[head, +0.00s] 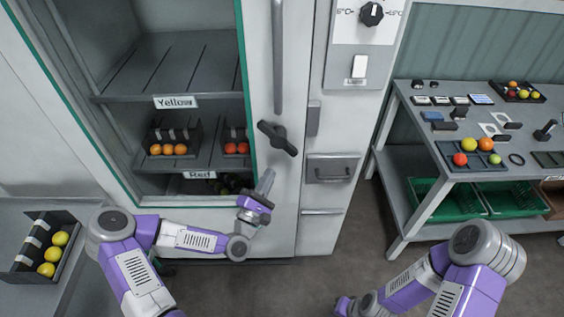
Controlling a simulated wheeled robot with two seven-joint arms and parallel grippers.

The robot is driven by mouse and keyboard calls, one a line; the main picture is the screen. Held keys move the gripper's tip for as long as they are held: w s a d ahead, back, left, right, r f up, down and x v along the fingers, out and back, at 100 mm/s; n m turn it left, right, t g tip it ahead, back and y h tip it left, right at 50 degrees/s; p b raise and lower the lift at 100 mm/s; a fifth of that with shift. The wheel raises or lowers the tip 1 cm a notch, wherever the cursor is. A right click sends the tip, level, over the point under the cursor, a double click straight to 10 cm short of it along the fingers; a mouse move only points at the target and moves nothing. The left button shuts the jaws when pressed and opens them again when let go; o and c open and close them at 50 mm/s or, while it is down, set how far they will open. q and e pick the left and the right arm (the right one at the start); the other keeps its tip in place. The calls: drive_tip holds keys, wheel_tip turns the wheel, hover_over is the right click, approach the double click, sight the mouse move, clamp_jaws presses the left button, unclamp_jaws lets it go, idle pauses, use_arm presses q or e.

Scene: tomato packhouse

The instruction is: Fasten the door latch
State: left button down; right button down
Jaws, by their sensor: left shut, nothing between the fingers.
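The door latch (277,138) is a dark turning handle on the white front strip right of the cabinet's green-edged opening. It lies slanted, from upper left to lower right. My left gripper (267,178) is just below the latch, pointing up, shut and empty; it appears apart from the latch. The cabinet (285,215) shows its shelves inside; I cannot tell whether clear glass covers them. Only a purple part of my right gripper (345,306) shows at the bottom edge; its fingertips are hidden.
Crates of orange (168,149) and red (237,148) fruit stand on the cabinet shelf. A crate of yellow fruit (30,262) sits on a side table at left. A vertical handle (278,60) is above the latch. A grey workbench (425,150) with trays stands at right.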

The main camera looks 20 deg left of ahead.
sight(279, 139)
use_arm(q)
drive_tip(key=w+d+r, duration=0.3)
drive_tip(key=w, duration=0.1)
drive_tip(key=shift+r, duration=0.25)
drive_tip(key=shift+d, duration=0.15)
